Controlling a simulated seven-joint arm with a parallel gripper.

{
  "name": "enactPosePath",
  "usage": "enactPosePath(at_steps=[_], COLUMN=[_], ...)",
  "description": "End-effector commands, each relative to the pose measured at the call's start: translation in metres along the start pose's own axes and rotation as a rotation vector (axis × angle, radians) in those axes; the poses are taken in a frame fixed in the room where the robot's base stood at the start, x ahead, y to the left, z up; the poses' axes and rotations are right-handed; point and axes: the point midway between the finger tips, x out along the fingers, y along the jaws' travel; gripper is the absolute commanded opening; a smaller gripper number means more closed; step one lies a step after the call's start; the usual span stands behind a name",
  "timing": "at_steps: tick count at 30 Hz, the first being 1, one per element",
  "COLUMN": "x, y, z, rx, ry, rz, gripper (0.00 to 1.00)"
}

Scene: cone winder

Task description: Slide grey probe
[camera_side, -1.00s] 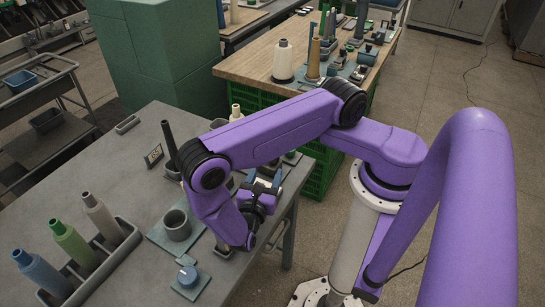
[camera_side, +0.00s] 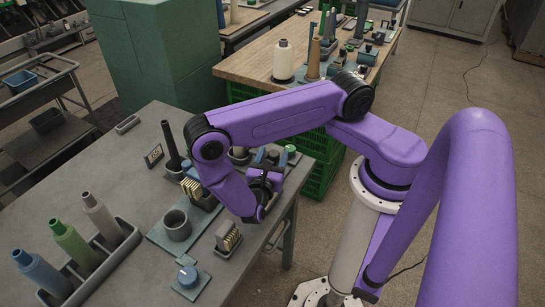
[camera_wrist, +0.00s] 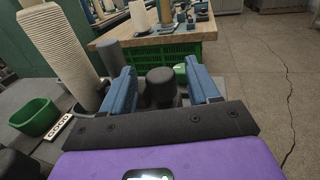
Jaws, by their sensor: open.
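My gripper (camera_wrist: 160,70) is open in the wrist view, with its two blue fingers spread apart. A dark grey round-topped knob (camera_wrist: 160,86) shows in the gap between them, apart from both fingers. A plain grey cylinder (camera_wrist: 114,58) stands just left of the left finger. I cannot tell which of these two is the grey probe. In the side view my gripper (camera_side: 265,160) is over the right edge of the grey table, by a small green-topped piece (camera_side: 290,150). My wrist hides much of that spot.
The grey table (camera_side: 105,165) holds a grey cup (camera_side: 177,225), a blue knob (camera_side: 188,276), a slotted block (camera_side: 228,237), a dark upright cone (camera_side: 170,145) and a rack (camera_side: 120,240) of coloured cones. The wrist view shows a ribbed cone (camera_wrist: 58,45) and green bin (camera_wrist: 35,117) at left.

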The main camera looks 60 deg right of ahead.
Motion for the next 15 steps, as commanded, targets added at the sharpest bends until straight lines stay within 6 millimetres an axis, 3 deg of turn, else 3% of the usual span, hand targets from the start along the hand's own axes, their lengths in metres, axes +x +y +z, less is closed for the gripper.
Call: enactPosePath(at_steps=[1, 6, 15], x=[0.000, 0.000, -0.005], y=[0.000, 0.000, -0.013], z=[0.000, 0.000, 0.000], rx=[0.000, 0.000, -0.005], ry=[0.000, 0.000, 0.000], rz=[0.000, 0.000, 0.003], gripper=[0.54, 0.00, 0.00])
